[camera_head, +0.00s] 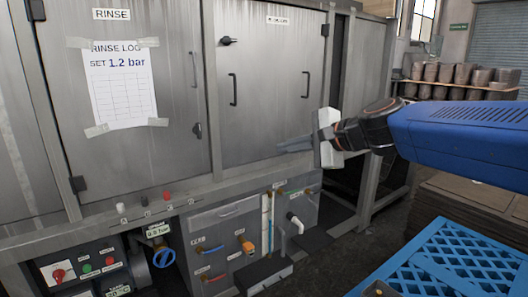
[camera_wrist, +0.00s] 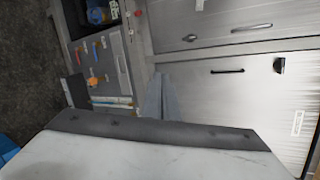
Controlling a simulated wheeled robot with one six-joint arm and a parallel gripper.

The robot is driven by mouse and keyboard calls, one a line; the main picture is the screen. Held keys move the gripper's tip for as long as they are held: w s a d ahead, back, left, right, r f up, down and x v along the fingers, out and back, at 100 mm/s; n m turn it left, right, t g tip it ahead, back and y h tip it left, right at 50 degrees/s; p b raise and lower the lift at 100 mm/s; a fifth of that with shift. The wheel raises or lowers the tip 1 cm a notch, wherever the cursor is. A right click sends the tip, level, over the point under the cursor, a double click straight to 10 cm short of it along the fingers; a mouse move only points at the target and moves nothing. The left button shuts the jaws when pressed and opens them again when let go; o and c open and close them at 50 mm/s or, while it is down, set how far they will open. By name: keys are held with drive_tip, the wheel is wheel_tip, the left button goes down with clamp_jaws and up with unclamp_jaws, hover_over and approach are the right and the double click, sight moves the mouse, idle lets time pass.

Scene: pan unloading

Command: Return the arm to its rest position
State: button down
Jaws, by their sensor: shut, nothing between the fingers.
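My blue arm reaches in from the right in the head view. Its end carries a pale gripper body with narrow grey fingers. My gripper (camera_head: 281,149) points left, in front of the steel cabinet's right door (camera_head: 268,80). In the wrist view my gripper (camera_wrist: 160,85) shows as a grey wedge beyond the pale gripper body, with its fingers together. Nothing is seen held. I cannot tell exactly how far the fingertips are from the cabinet.
A left door (camera_head: 170,150) carries a taped rinse log sheet (camera_head: 120,95). Below are a blue valve wheel (camera_head: 163,258), hoses and pipes. A blue slatted crate or pallet (camera_head: 450,265) stands at lower right, near stacked brown boards (camera_head: 480,210). Shelved pots (camera_head: 455,75) stand behind.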

drive_tip(key=s+d+f+n+g+h, duration=0.4)
drive_tip(key=s+d+f+n+h, duration=0.5)
drive_tip(key=s+d+f, duration=1.4)
drive_tip(key=s+f+n, duration=0.2)
drive_tip(key=s+n, duration=0.1)
drive_tip(key=n, duration=0.1)
drive_tip(key=shift+s+f+g+h, duration=0.2)
drive_tip(key=shift+s+g+h, duration=0.1)
